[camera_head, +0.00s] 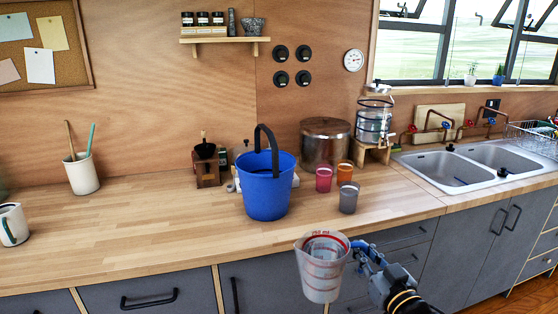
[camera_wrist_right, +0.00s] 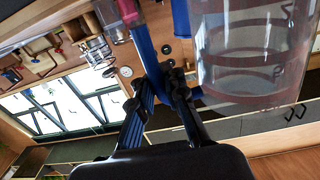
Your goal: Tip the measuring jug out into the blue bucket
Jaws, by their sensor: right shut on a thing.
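The clear measuring jug (camera_head: 323,268) with red markings is held in front of the counter's front edge, roughly upright, its open top facing up. It fills the right side of the right wrist view (camera_wrist_right: 255,60). My right gripper (camera_head: 362,254) is shut on the jug at its right side, where the handle is mostly hidden. Its fingers show in the wrist view (camera_wrist_right: 165,98). I cannot tell what the jug holds. The blue bucket (camera_head: 266,190) stands upright on the counter, behind and left of the jug and apart from it, its dark handle raised. My left gripper is not in view.
Red, orange and grey cups (camera_head: 348,197) stand just right of the bucket. A large metal pot (camera_head: 325,148) and a coffee grinder (camera_head: 207,168) are behind it. A utensil crock (camera_head: 82,175) and a mug (camera_head: 13,224) stand left. The wooden counter (camera_head: 150,225) left of the bucket is clear.

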